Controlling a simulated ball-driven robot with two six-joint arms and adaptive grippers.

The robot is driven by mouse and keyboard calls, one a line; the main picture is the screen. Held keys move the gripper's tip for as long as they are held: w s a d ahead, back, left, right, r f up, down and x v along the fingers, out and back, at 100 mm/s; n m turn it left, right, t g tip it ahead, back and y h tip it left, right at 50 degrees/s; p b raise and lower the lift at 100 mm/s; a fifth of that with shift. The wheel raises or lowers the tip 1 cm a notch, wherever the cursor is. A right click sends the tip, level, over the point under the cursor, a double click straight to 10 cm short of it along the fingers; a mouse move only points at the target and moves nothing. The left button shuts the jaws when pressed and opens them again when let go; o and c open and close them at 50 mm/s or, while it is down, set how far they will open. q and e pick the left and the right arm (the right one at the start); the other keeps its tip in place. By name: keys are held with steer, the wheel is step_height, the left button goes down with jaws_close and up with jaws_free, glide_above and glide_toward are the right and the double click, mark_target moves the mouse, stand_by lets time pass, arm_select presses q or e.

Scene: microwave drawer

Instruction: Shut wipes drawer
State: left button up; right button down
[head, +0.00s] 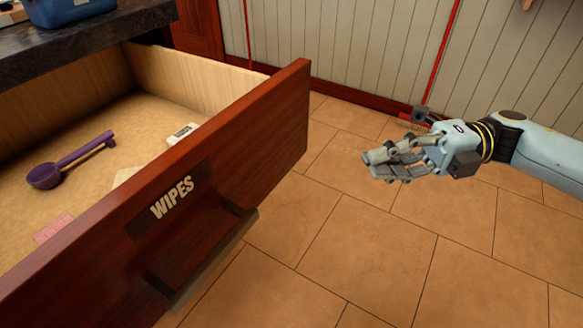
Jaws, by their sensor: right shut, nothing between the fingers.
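The wipes drawer (275,110) is pulled out from under the dark counter at the left. Its dark red wooden front carries the label "WIPES" and a long handle (205,258) below it. Inside lie a purple scoop (70,162), a small white item (182,134), a pink item (54,228) and a pale item partly hidden by the front. My right gripper (377,163) is shut and empty, in the air to the right of the drawer front, apart from it. My left gripper is not in view.
The dark counter top (95,40) holds a blue container (68,8) above the drawer. A panelled wall (350,50) with red trim stands behind.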

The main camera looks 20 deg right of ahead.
glide_toward(254, 162)
steer(key=s+a, duration=0.2)
steer(key=s, duration=0.1)
steer(key=w+a, duration=0.3)
steer(key=shift+w, duration=0.4)
steer(key=shift+w+a, duration=0.1)
